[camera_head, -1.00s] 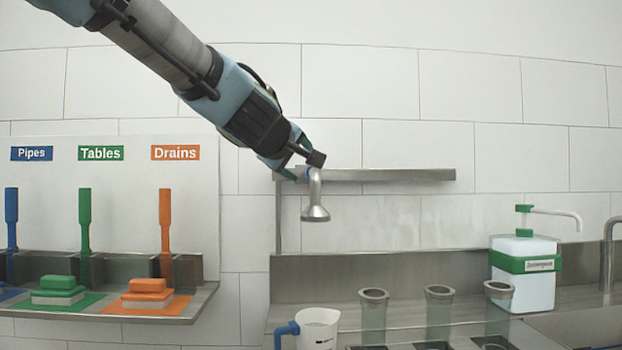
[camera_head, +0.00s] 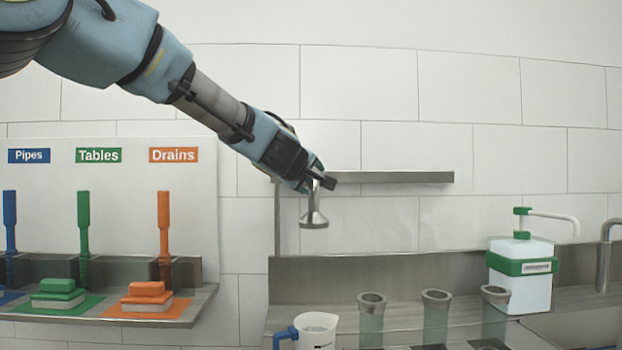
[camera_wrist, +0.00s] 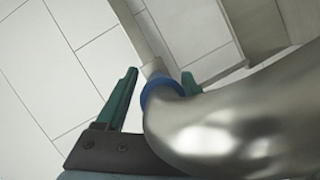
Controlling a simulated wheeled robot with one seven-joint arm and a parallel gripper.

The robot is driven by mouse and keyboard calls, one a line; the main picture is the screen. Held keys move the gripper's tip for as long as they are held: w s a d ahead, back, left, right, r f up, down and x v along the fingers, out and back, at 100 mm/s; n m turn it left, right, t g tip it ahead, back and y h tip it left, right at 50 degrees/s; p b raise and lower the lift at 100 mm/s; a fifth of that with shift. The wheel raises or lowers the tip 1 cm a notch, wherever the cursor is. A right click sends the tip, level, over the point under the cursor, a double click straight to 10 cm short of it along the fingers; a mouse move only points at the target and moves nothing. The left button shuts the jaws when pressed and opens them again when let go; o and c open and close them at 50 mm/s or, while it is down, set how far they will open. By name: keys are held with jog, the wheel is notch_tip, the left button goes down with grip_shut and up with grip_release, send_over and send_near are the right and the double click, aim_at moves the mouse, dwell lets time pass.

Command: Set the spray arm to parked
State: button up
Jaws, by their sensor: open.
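The spray arm (camera_head: 313,217) is a steel pipe with a bell-shaped spray head that hangs down in front of the tiled wall, below the left part of a steel rail. In the wrist view the spray arm (camera_wrist: 235,115) is large and close, a curved shiny pipe with a blue ring (camera_wrist: 160,88) near its far end. My gripper (camera_head: 322,180) is at the top of the spray arm. In the wrist view my gripper (camera_wrist: 160,85) has its green fingers apart, one on each side of the pipe near the blue ring. I cannot tell whether they touch it.
The steel rail (camera_head: 395,177) runs along the wall to the right. Below are a white jug (camera_head: 318,330) with a blue handle, several grey-rimmed tubes (camera_head: 436,297) and a green-banded white dispenser (camera_head: 521,275). Coloured brushes (camera_head: 164,225) hang at left.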

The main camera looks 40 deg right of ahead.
grip_shut()
dwell(0.5)
dwell(0.8)
